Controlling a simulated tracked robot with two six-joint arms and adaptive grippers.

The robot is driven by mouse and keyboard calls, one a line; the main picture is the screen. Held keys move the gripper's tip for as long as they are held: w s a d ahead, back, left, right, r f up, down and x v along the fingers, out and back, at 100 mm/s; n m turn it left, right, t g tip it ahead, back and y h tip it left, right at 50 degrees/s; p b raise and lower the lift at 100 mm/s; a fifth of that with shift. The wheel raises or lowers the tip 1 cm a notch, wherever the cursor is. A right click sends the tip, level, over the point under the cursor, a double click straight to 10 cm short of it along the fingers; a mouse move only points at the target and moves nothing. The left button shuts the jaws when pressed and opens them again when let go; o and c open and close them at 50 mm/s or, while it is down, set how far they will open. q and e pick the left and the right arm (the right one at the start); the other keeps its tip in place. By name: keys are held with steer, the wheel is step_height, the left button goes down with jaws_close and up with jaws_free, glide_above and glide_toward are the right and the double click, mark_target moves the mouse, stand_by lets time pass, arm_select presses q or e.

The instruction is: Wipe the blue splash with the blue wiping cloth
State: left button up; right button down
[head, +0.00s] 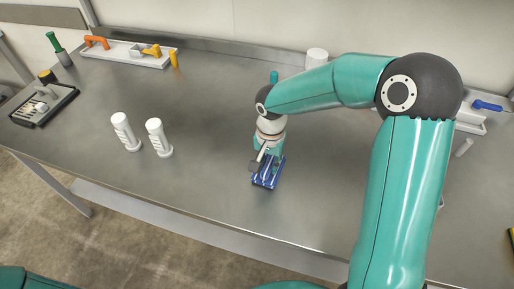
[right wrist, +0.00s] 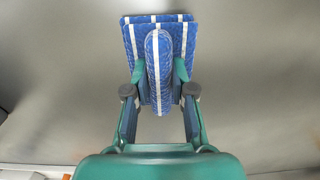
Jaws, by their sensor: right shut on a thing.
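The blue wiping cloth (head: 267,180) has white stripes and is at or just above the steel table, left of my right forearm. In the right wrist view the cloth (right wrist: 158,32) is folded, with a raised ridge pinched between the fingers. My right gripper (head: 267,163) is shut on that ridge; it also shows in the right wrist view (right wrist: 159,75). I cannot tell if the cloth touches the table. No blue splash shows in either view; the area beneath the cloth is hidden. My left gripper is not in view.
Two white upright items (head: 125,132) (head: 158,138) stand left of the cloth. A white tray (head: 110,52) with orange and yellow items is at the back left. A black tray (head: 43,106) is at the left edge. The middle of the steel table (head: 205,110) is clear.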

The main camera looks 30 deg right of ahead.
steer(key=shift+w+a, duration=0.5)
steer(key=shift+a, duration=0.05)
step_height(320, 180, up, 4)
steer(key=shift+s+f+p, duration=0.15)
steer(key=shift+f+p, duration=0.1)
steer(key=shift+p, duration=0.7)
steer(key=shift+w+r+p, duration=0.2)
steer(key=shift+r+p, duration=0.55)
steer(key=shift+r, duration=0.3)
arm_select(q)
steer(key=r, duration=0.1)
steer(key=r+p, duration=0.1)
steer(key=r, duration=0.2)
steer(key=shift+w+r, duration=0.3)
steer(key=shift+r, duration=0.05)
arm_select(e)
step_height(320, 180, up, 2)
steer(key=shift+s+r, duration=0.1)
steer(key=shift+r, duration=0.1)
steer(key=shift+s+d+f, duration=0.1)
